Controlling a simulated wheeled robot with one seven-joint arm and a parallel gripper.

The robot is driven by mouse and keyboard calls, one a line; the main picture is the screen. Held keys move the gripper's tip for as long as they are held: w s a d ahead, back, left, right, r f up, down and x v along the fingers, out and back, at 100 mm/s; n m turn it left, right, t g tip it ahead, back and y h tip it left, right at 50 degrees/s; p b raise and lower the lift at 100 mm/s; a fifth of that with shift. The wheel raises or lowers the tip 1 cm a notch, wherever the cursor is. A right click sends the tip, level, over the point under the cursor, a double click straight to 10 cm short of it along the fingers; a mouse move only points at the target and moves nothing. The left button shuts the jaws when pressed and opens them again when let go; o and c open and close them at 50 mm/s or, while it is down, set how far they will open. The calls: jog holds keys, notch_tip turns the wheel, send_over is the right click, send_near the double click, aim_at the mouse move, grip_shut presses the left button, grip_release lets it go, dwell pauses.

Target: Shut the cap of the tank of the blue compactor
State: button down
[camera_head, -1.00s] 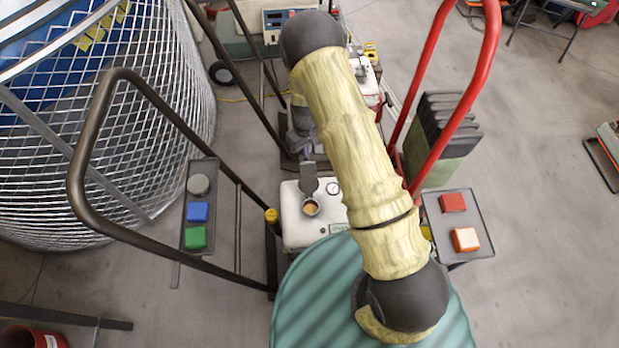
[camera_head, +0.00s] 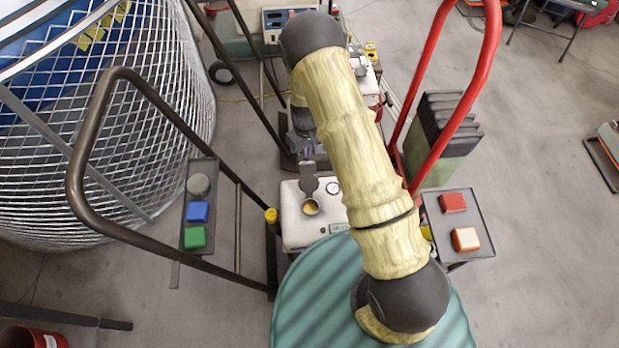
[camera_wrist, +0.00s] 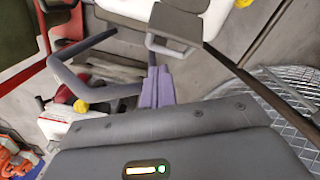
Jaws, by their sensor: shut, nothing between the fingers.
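The white tank (camera_head: 289,222) is below the middle of the head view, between the brown bar handle and my arm. Its round filler opening (camera_head: 311,208) shows a tan inside and is uncovered. The dark cap (camera_head: 308,185) stands open just behind it. In the wrist view, a dark flap (camera_wrist: 177,24) that looks like this cap sits at the top against a white body. My gripper (camera_wrist: 158,85) has shut purple fingers with nothing between them, apart from the flap. In the head view my gripper (camera_head: 303,143) is beyond the cap, partly hidden. No blue machine body is clear.
A brown bar handle (camera_head: 72,180) stands left, with a panel of grey, blue and green buttons (camera_head: 197,212). A red handle (camera_head: 492,50) and a panel with red buttons (camera_head: 466,239) stand right. A wire mesh container (camera_head: 150,120) fills the upper left.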

aim_at(308, 179)
notch_tip(308, 179, down, 3)
jog(key=shift+b, duration=0.85)
jog(key=shift+s+r, duration=0.1)
jog(key=shift+s+r+p, duration=0.4)
jog(key=shift+s+p, duration=0.1)
jog(key=shift+s, duration=0.7)
jog(key=shift+s+r+p, duration=0.4)
jog(key=shift+s+p, duration=0.1)
jog(key=shift+s, duration=0.7)
jog(key=shift+s+r+p, duration=0.4)
jog(key=shift+s+p, duration=0.1)
jog(key=shift+s, duration=0.85)
jog(key=s+r+p, duration=0.1)
jog(key=s, duration=0.5)
jog(key=shift+s, duration=0.4)
